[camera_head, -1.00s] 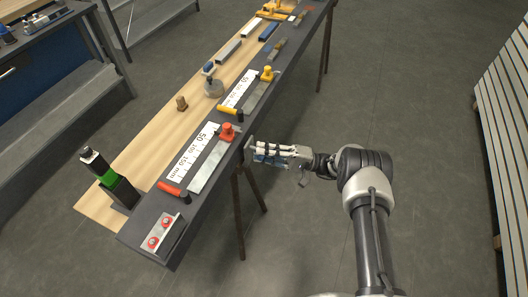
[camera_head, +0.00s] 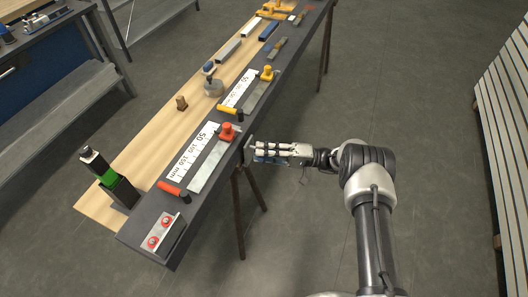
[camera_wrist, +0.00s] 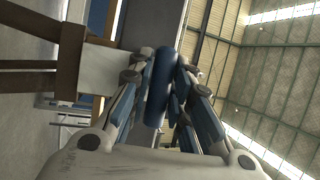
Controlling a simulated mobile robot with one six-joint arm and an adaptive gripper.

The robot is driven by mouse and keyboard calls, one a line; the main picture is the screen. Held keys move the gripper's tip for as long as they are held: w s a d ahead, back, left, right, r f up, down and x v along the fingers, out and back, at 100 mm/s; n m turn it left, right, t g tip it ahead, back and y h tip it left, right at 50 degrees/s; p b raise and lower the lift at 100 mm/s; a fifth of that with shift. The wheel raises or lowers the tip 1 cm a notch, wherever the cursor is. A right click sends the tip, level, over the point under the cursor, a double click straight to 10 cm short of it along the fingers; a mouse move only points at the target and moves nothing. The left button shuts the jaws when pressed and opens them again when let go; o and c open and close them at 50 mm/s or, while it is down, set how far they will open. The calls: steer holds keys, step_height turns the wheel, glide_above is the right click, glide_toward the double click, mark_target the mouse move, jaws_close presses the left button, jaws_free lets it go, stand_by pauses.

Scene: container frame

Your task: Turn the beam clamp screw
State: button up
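A small grey clamp part (camera_head: 249,143) shows at the near side edge of the dark beam (camera_head: 213,182), level with the trestle leg top. My gripper (camera_head: 258,151) reaches it sideways from the right, its fingers pointing left at the beam. In the wrist view a blue rounded knob-like piece (camera_wrist: 158,88), slightly blurred, stands between the fingers of my gripper (camera_wrist: 162,72). The fingers close in on it from both sides. A grey face (camera_wrist: 152,25) lies just beyond it. The screw's shaft is hidden in the head view.

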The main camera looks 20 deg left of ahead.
steer(key=o, duration=0.4)
steer(key=shift+r, duration=0.2)
steer(key=shift+f, duration=0.1)
steer(key=v, duration=1.2)
